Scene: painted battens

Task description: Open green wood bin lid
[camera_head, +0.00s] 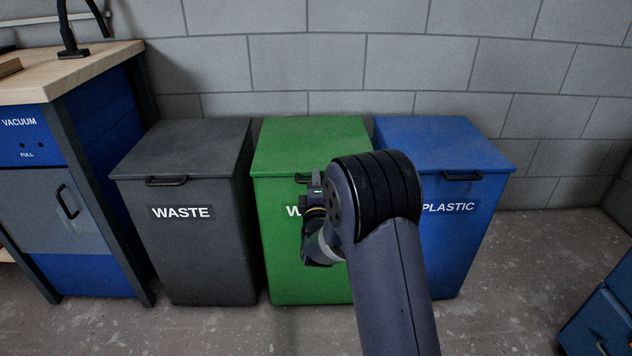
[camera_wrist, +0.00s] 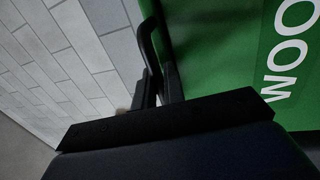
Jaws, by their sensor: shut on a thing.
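The green bin (camera_head: 285,260) stands in the middle of three bins, with a partly covered white label starting with "W" on its front. Its green lid (camera_head: 312,140) lies flat and closed on top. A dark handle (camera_head: 302,178) sits at the lid's front edge; the handle (camera_wrist: 148,40) also shows in the wrist view. My gripper (camera_head: 315,185) is at this front edge, partly hidden by my arm. In the wrist view my gripper (camera_wrist: 158,88) has its fingers shut on the handle. The label (camera_wrist: 290,60) reads "WOO", cut off by the frame.
A grey waste bin (camera_head: 205,245) stands close on the left and a blue plastic bin (camera_head: 460,250) close on the right, both lids closed. A block wall (camera_head: 410,75) is behind. A workbench (camera_head: 70,80) stands at far left.

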